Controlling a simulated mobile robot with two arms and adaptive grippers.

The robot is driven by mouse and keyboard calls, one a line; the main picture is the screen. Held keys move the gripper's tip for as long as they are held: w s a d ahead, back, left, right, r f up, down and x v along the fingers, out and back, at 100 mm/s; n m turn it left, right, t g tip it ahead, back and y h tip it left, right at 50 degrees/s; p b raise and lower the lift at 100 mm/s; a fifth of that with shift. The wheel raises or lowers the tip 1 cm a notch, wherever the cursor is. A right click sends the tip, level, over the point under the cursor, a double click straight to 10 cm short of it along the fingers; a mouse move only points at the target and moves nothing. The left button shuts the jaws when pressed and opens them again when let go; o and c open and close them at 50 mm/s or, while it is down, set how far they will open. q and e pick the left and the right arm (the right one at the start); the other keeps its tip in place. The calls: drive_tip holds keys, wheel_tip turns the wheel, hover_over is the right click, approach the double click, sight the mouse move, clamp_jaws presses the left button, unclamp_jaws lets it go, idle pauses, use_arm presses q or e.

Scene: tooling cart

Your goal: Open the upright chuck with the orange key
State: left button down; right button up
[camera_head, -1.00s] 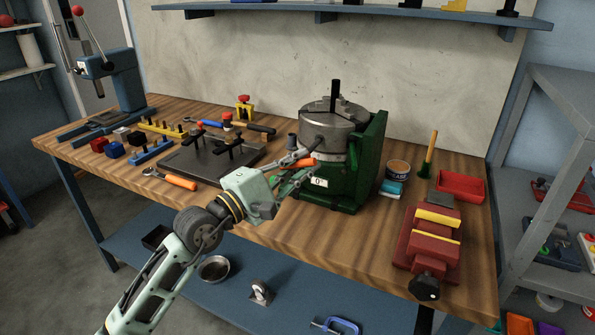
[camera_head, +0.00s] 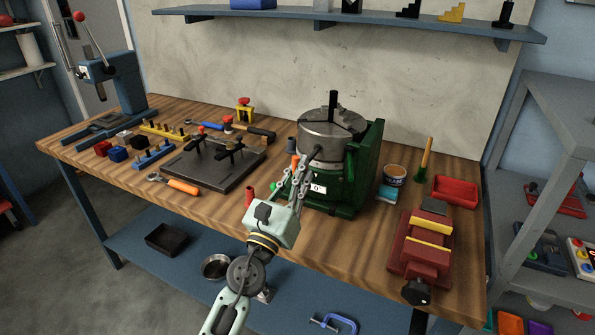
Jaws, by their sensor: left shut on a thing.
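The upright chuck (camera_head: 325,142) is a grey metal cylinder on a green stand (camera_head: 365,160) at the bench's front middle. A dark rod (camera_head: 333,103) stands up from its top face. My left gripper (camera_head: 298,170) is at the chuck's front left side. It is shut on the orange key (camera_head: 295,162), whose orange handle shows as a short, nearly upright piece between and behind the fingers. A dark shank (camera_head: 314,153) points at the chuck's side; I cannot tell how deep it sits. My right gripper is not in view.
A black fixture plate (camera_head: 215,175) and an orange-handled tool (camera_head: 183,187) lie left. A small red cylinder (camera_head: 250,195) stands close to my left gripper. A can (camera_head: 395,175), a red tray (camera_head: 456,192) and a red vise (camera_head: 422,250) stand right.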

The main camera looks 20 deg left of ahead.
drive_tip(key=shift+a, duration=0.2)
use_arm(q)
drive_tip(key=shift+s, duration=1.3)
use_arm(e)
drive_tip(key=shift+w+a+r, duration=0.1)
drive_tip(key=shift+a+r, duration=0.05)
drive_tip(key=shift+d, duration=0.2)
use_arm(q)
drive_tip(key=shift+m, duration=0.4)
